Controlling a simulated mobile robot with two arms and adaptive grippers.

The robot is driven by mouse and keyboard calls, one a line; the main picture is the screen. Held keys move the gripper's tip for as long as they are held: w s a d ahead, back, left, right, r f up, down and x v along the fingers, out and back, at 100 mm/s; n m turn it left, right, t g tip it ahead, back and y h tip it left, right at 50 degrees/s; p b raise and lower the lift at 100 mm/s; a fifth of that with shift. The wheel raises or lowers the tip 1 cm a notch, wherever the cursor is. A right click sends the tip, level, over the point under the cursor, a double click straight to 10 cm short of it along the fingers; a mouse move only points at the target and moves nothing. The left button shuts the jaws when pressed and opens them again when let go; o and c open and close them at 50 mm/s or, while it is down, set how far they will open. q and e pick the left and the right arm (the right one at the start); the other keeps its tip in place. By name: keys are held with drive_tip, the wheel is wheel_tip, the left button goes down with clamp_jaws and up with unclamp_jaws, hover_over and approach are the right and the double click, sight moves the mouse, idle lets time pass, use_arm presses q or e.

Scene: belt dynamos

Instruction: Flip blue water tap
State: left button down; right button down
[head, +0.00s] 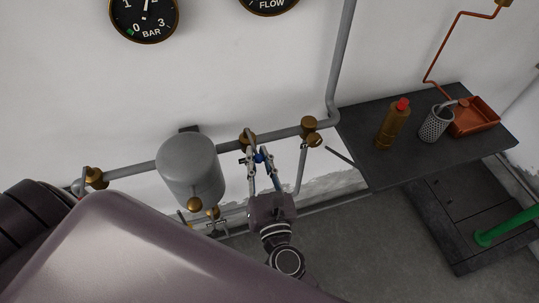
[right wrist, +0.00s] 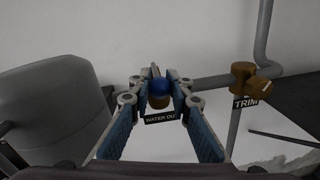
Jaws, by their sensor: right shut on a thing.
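The blue water tap (head: 259,157) sits on the grey wall pipe, right of the grey tank. In the right wrist view its blue handle (right wrist: 160,87) is in the middle, above a brass body (right wrist: 159,101) and a "WATER OUT" label (right wrist: 160,118). My right gripper (head: 260,162) reaches up to the tap from below. Its fingertips (right wrist: 160,92) are closed in on both sides of the blue handle and hold it. The fingertips hide part of the tap in the head view. My left gripper does not show.
The grey tank (head: 190,168) hangs left of the tap. A brass valve (head: 309,124) and its lever stand close on the right, with a "TRIM" label (right wrist: 246,103) below. A dark table (head: 370,170) at right holds a bottle (head: 393,125), mesh cup (head: 434,127) and orange tray (head: 474,118).

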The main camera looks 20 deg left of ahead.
drive_tip(key=shift+s+a, duration=0.4)
drive_tip(key=shift+a, duration=0.1)
drive_tip(key=c, duration=1.6)
unclamp_jaws()
drive_tip(key=shift+s+a, duration=0.1)
drive_tip(key=shift+a, duration=0.1)
drive_tip(key=shift+d, duration=0.15)
drive_tip(key=shift+d, duration=0.15)
drive_tip(key=v, duration=1.1)
drive_tip(key=shift+s+d, duration=0.15)
drive_tip(key=shift+s, duration=0.2)
drive_tip(key=shift+f, duration=0.1)
